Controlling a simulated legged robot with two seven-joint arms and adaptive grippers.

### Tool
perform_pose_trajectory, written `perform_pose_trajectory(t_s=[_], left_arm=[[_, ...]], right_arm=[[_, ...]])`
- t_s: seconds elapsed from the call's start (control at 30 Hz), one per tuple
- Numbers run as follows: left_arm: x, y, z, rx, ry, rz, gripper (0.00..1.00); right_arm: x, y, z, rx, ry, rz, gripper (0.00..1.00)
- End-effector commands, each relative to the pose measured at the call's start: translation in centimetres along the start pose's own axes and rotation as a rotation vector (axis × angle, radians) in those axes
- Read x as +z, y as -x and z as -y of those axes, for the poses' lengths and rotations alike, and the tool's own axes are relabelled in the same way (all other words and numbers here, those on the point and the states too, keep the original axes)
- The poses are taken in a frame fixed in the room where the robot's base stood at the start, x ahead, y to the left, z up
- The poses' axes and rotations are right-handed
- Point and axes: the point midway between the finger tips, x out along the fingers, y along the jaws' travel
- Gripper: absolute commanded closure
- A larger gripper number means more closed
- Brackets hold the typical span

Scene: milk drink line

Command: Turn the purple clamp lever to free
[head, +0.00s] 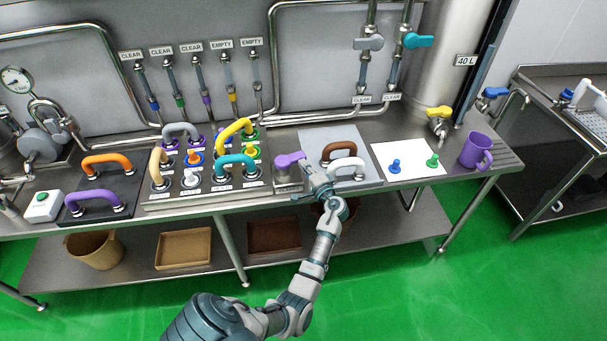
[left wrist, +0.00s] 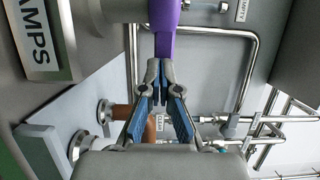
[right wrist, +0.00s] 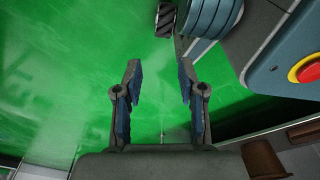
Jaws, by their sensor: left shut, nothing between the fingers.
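The purple clamp lever (head: 290,160) sits on a grey block (head: 288,178) on the bench, between the panel of handles and the grey plate. Its handle points right in the head view, toward my left gripper (head: 308,172). In the left wrist view the purple lever (left wrist: 166,32) comes down from the top edge, its end right at the tips of my left gripper (left wrist: 160,68). The fingers are shut with nothing between them; I cannot tell whether they touch the lever. My right gripper (right wrist: 160,75) is open and empty above the green floor, and is outside the head view.
A brown handle (head: 340,148) and a white handle (head: 347,167) stand on the grey plate (head: 318,140) close to the left gripper. A panel of coloured handles (head: 205,203) lies left of the lever. A white mat (head: 408,174) with pegs and a purple mug (head: 475,151) stand right.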

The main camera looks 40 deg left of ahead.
Motion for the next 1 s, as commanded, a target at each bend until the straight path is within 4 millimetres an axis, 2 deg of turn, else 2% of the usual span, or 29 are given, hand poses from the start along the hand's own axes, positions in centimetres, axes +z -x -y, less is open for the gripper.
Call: perform_pose_trajectory(t_s=[0.17, 0.37, 0.53, 0.7, 0.9, 1.0], left_arm=[[-0.2, -0.2, 0.0, -0.003, 0.002, 0.040, 1.00], [-0.7, -0.6, -0.2, -0.004, 0.000, 0.118, 1.00], [-1.0, -1.2, -0.2, -0.004, 0.000, 0.214, 1.00], [-1.2, -2.0, -0.2, -0.004, 0.001, 0.217, 1.00], [-1.6, -3.2, -0.2, -0.004, 0.000, 0.219, 1.00], [-1.9, -3.9, -0.1, -0.003, -0.002, 0.321, 1.00]], right_arm=[[-2.3, 1.0, -0.1, -0.001, -0.004, -0.016, 0.60], [-5.5, 3.5, -0.2, -0.001, -0.010, -0.033, 0.60], [-8.0, 7.1, -0.4, -0.001, -0.015, -0.049, 0.60], [-9.7, 11.2, -0.6, 0.002, -0.020, -0.063, 0.60], [-10.4, 16.4, -0.8, 0.005, -0.025, -0.076, 0.60], [-10.4, 19.1, -0.8, 0.006, -0.027, -0.082, 0.60]])
